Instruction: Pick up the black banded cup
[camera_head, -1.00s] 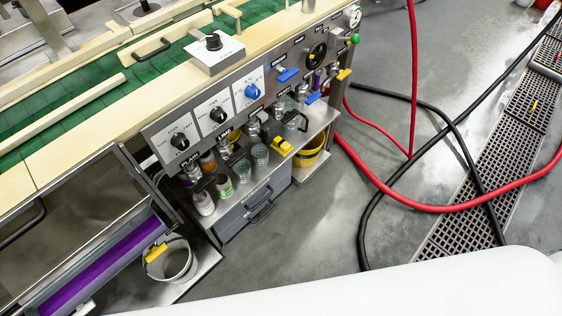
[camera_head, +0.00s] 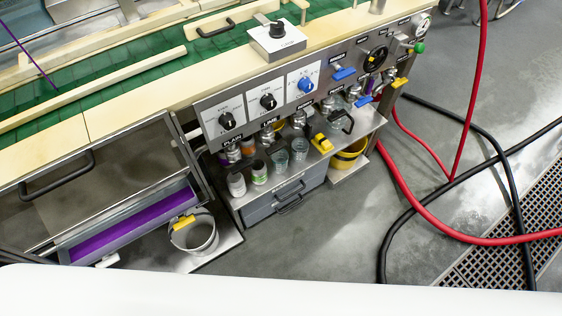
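Several small cups and jars stand on the shelf under the machine's control panel. Valves and the panel edge partly hide the back of the shelf. Neither of my grippers is in view.
A grey drawer unit (camera_head: 285,199) sits below the shelf. A pale bucket (camera_head: 193,236) stands at its left, a yellow bucket (camera_head: 347,158) at its right. Red hose (camera_head: 422,214) and black hose (camera_head: 398,228) cross the floor at right. Floor before the drawers is clear.

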